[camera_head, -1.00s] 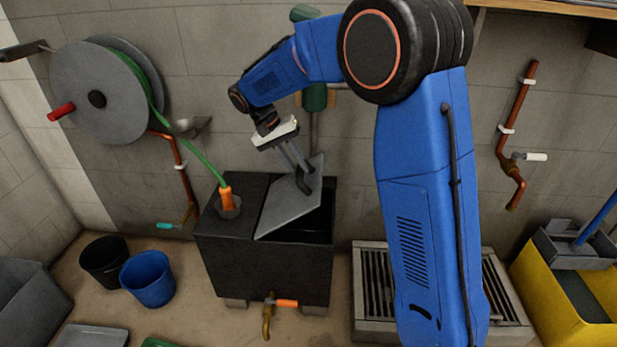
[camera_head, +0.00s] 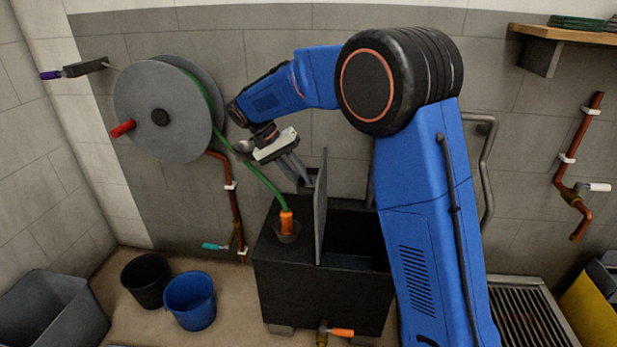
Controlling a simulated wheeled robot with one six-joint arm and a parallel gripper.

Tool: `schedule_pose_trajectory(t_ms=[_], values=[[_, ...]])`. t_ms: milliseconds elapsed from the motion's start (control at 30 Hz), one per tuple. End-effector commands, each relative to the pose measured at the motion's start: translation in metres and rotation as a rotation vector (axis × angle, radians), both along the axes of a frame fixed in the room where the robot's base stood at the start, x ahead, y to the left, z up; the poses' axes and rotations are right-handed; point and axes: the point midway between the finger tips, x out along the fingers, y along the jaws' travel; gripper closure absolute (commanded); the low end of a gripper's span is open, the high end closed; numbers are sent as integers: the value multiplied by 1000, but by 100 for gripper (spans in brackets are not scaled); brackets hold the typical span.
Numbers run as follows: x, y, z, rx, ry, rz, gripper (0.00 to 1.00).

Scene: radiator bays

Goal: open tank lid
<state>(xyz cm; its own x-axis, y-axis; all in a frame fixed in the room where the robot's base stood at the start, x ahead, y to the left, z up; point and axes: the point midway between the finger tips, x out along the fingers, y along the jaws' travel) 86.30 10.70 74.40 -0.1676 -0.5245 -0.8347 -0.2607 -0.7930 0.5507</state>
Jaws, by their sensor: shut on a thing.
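The dark tank (camera_head: 300,290) stands on the floor against the wall. Its grey lid (camera_head: 320,205) stands about upright, edge-on to the camera, hinged near the middle of the tank top. The right half of the tank top is an open dark hole (camera_head: 355,235). My gripper (camera_head: 300,178) is on the left side of the raised lid, shut on the lid's handle (camera_head: 308,183), which is mostly hidden by the fingers.
A green hose runs from the reel (camera_head: 165,112) to an orange fitting (camera_head: 287,222) on the tank's left top, close below my gripper. Copper pipes (camera_head: 236,205) are on the wall to the left. Black (camera_head: 146,280) and blue buckets (camera_head: 190,300) stand at the left. A grate (camera_head: 525,318) lies right.

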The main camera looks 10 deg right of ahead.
Motion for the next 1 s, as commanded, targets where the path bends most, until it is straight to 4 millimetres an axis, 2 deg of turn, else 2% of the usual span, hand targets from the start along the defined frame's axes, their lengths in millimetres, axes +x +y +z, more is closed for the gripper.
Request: schedule_pose_trajectory(t_ms=[100,400,967,1000], values=[[3,12,-9,-16,14,2,100],[9,29,-15,-104,42,0,100],[11,37,-17,-120,42,4,100],[11,37,-17,-119,42,4,77]])
